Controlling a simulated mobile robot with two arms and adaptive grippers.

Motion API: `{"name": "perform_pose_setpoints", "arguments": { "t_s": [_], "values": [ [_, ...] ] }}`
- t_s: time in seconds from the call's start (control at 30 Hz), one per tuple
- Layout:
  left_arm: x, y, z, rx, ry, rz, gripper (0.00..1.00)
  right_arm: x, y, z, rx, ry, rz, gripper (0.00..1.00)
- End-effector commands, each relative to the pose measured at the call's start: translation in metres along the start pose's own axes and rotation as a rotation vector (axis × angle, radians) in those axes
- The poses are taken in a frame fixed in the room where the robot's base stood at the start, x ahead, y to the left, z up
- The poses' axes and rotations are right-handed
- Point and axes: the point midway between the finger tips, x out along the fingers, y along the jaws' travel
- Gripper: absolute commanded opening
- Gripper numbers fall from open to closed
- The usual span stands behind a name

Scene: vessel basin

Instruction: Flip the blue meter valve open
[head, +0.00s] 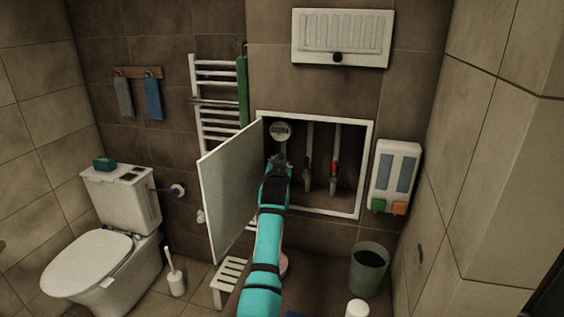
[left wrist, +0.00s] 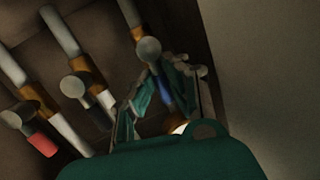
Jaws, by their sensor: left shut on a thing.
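The blue meter valve's handle (left wrist: 165,94) shows in the left wrist view between the green fingers of my left gripper (left wrist: 160,88). The gripper is shut on it. Part of the valve is hidden by the fingers. In the head view my left gripper (head: 279,161) reaches into the open wall cabinet, just below the round white meter (head: 281,129). There the gripper hides the blue handle. How far the handle is turned is hard to tell. My right gripper is not in view.
The cabinet's white door (head: 230,190) stands open left of my arm. Inside, other pipes with valves stand to the right, one with a red handle (left wrist: 41,144). A white frame (head: 368,165) edges the opening. A dispenser (head: 394,172) hangs to its right.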

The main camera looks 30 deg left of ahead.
Motion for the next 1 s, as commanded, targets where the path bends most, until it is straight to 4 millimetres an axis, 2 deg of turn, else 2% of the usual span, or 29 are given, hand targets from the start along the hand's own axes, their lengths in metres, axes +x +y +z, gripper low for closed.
{"name": "perform_pose_setpoints", "arguments": {
  "t_s": [0.03, 0.33, 0.8, 0.83, 1.0],
  "values": [
    [0.0000, 0.0026, 0.0096, -0.026, -0.028, 0.010, 0.00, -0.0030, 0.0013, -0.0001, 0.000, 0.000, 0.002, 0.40],
    [0.0006, 0.0004, 0.0110, -0.119, -0.048, 0.025, 0.00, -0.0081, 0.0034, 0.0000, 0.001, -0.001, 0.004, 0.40],
    [0.0008, 0.0001, 0.0119, -0.134, -0.051, 0.027, 0.00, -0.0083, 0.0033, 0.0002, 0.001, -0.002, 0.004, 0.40],
    [0.0008, 0.0002, 0.0119, -0.134, -0.051, 0.027, 0.13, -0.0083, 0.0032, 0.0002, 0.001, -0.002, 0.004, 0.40],
    [0.0009, -0.0003, 0.0107, -0.132, -0.048, 0.026, 0.35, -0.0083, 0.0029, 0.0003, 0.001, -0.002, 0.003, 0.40]
  ]
}}
